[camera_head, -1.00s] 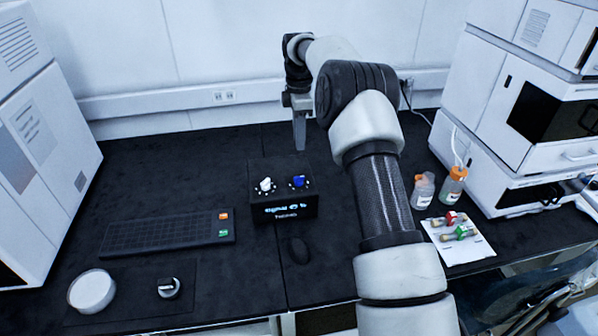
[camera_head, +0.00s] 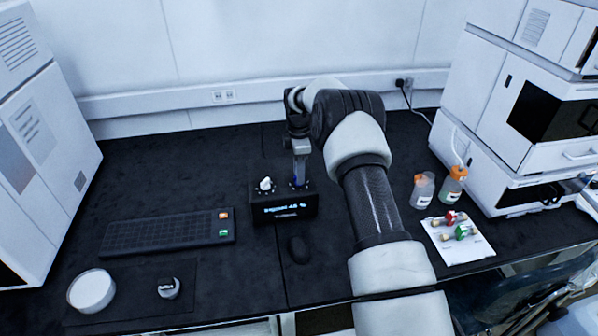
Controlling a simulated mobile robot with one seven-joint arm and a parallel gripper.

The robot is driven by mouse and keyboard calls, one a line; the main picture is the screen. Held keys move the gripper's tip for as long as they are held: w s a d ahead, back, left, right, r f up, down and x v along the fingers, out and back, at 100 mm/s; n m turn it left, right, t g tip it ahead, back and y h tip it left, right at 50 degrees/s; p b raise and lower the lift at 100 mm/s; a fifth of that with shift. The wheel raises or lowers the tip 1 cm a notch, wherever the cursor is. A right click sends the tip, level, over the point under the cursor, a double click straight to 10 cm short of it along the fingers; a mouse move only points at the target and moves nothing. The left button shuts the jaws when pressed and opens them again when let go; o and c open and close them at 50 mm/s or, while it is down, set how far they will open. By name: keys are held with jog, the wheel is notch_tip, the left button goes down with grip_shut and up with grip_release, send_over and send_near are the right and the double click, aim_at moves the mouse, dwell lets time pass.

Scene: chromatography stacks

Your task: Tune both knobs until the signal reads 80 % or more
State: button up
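The black tuning box (camera_head: 266,208) stands on the dark bench near the middle of the head view. Its lit front display (camera_head: 285,209) has small text that seems to read "Signal" with a number in the 40s; the digits are blurred. The white knob (camera_head: 265,184) is on the left of its top, uncovered. The blue knob (camera_head: 295,182) is on the right, mostly hidden by my gripper (camera_head: 300,180), which points down over it with its fingertips at knob height. I cannot tell whether the fingers are open or closed on the knob.
Two orange-capped bottles (camera_head: 423,190) and a white sheet with fittings (camera_head: 470,250) are at right. Tall white instruments (camera_head: 540,140) flank the bench.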

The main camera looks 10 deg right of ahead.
grip_shut()
jog(key=shift+m, duration=0.3)
jog(key=m+b, duration=0.2)
jog(key=m, duration=0.6)
jog(key=shift+b, duration=0.4)
dwell(0.4)
grip_release()
